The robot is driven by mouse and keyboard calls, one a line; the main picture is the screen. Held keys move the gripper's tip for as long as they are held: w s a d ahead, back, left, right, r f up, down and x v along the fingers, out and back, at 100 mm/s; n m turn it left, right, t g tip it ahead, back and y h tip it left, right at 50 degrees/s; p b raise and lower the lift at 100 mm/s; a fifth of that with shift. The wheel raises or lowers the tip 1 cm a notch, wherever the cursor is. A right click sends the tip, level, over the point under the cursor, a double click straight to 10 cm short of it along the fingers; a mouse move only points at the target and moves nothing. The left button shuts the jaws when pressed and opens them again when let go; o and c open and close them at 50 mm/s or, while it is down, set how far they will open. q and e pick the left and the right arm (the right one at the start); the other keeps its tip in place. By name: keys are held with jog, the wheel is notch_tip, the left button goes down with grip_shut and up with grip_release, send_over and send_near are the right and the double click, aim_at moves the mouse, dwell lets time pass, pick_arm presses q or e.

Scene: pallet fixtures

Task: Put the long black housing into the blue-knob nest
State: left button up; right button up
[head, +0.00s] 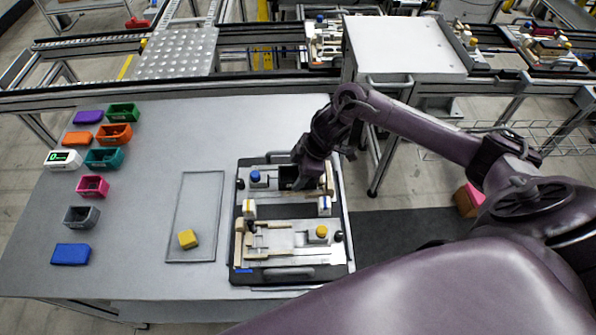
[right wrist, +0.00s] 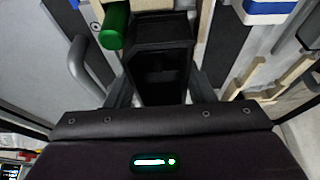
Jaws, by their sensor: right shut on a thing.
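The long black housing (right wrist: 160,60) is between the fingers of my right gripper (right wrist: 162,92) in the right wrist view, its open hollow facing the camera. In the head view the right gripper (head: 300,184) is low over the far half of the pallet fixture, shut on the housing (head: 287,173). The blue knob (head: 255,176) stands just left of the housing. The blue-knob nest is largely covered by the gripper and housing, so I cannot tell whether the housing is fully seated. A green cylinder (right wrist: 114,26) is close beside the housing's far end. My left gripper is out of view.
The near half of the pallet (head: 290,274) has a yellow knob (head: 321,232). Several coloured bins and lids, including a blue one (head: 71,254), line the table's left side. Bare table lies between.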

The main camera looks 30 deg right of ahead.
jog(key=o, duration=1.1)
jog(key=shift+f, duration=0.1)
jog(key=b+v, duration=0.1)
jog(key=v, duration=0.5)
jog(key=shift+d+r, duration=0.15)
jog(key=shift+r, duration=0.15)
jog(key=shift+s+d+r+b, duration=0.15)
jog(key=shift+r+b, duration=0.15)
jog(key=shift+r, duration=0.3)
